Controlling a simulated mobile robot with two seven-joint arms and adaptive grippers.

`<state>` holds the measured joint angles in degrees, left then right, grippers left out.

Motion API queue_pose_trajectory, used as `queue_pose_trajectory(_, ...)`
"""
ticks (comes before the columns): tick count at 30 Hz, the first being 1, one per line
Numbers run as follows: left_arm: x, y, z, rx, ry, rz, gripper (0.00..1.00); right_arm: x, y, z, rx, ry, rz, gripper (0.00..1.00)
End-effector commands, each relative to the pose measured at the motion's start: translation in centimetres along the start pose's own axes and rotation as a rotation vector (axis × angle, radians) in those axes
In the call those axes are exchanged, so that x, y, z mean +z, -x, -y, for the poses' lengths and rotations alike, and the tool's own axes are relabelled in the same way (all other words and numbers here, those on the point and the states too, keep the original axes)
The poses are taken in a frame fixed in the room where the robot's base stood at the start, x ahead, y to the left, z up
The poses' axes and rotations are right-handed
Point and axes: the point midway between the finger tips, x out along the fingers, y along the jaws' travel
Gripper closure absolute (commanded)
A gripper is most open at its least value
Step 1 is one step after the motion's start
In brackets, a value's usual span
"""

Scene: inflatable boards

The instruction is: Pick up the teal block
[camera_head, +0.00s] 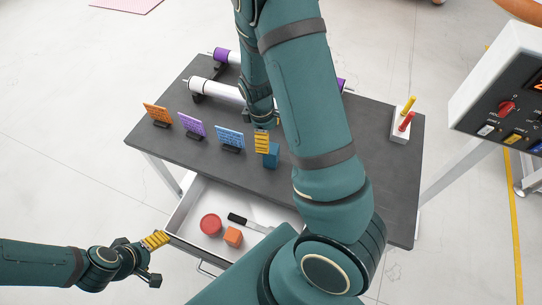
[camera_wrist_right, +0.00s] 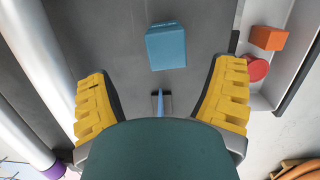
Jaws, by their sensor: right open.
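The teal block (camera_head: 271,157) stands on the dark grey table near its front edge, partly hidden by my right gripper (camera_head: 262,141) in the head view. In the right wrist view the teal block (camera_wrist_right: 166,47) lies ahead of my right gripper (camera_wrist_right: 163,80), roughly midway across the gap between the yellow fingers. That gripper is open and empty, and no finger touches the block in this view. My left gripper (camera_head: 160,260) is open and empty, off the table beside the drawer.
Orange, purple and blue cards (camera_head: 230,138) stand in small holders left of the block. White rollers (camera_head: 215,91) lie behind. An open drawer (camera_head: 188,222) holds a red round item (camera_head: 210,225), an orange block (camera_head: 233,236) and a dark-handled tool (camera_head: 240,220). A white holder (camera_head: 399,136) stands right.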

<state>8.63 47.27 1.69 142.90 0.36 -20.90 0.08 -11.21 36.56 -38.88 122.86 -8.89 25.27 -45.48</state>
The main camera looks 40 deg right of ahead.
Motion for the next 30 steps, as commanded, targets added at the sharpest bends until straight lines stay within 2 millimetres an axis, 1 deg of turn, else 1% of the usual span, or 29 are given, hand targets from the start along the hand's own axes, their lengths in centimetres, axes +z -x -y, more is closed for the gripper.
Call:
queue_pose_trajectory(7,0.0,-0.2,0.1,-0.001,0.000,0.000,0.25,0.1,-1.8,0.3,-0.002,-0.002,0.001,0.16)
queue_pose_trajectory(12,0.0,-0.4,0.1,-0.001,0.000,0.000,0.25,0.3,-4.3,0.9,-0.002,-0.002,0.003,0.16)
queue_pose_trajectory(15,0.1,-0.5,0.2,-0.001,0.000,0.000,0.25,0.2,-5.4,0.8,-0.001,-0.002,0.001,0.16)
queue_pose_trajectory(18,0.1,-0.6,0.2,-0.001,0.000,0.000,0.25,0.2,-5.9,0.8,-0.001,-0.002,0.000,0.16)
queue_pose_trajectory(25,0.1,-0.5,0.2,-0.001,0.000,0.000,0.25,0.1,-5.9,0.8,0.000,-0.001,-0.002,0.16)
queue_pose_trajectory(26,0.1,-0.5,0.2,-0.001,0.000,0.000,0.25,0.1,-5.9,0.8,0.000,-0.002,-0.002,0.24)
queue_pose_trajectory(27,0.1,-0.5,0.2,-0.001,0.000,0.000,0.25,0.1,-5.9,0.8,0.000,-0.002,-0.002,0.38)
queue_pose_trajectory(29,0.1,-0.5,0.2,-0.001,0.000,0.000,0.25,0.1,-5.9,0.8,0.000,-0.002,-0.002,0.59)
queue_pose_trajectory(30,0.1,-0.5,0.2,-0.001,0.000,0.000,0.25,0.1,-5.9,0.8,0.000,-0.002,-0.002,0.73)
